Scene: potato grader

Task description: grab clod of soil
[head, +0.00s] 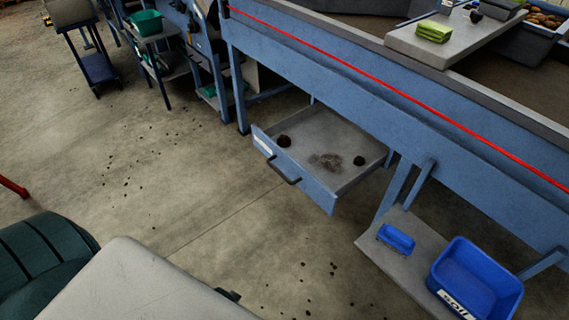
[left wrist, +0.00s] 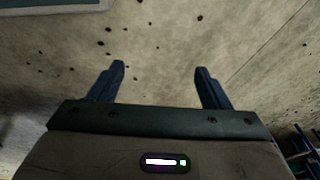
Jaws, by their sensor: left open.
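An open blue drawer (head: 312,183) with a grey inside hangs under the grader frame. Two dark brown clods of soil lie in it, a left clod (head: 283,141) near the drawer's left corner and a right clod (head: 358,161) toward the right side. Loose crumbs (head: 328,161) lie between them. A blue bin (head: 464,270) labelled "soil" stands on a low grey shelf at the lower right. In the left wrist view my left gripper (left wrist: 160,75) is open and empty, above the concrete floor, with no clod between its fingers. My right gripper is not in view.
A small blue container (head: 396,238) sits beside the soil bin on the shelf (head: 405,270). The drawer handle (head: 284,172) sticks out in front. The blue grader frame (head: 400,110) runs above the drawer. The floor (head: 150,180) is open apart from scattered crumbs.

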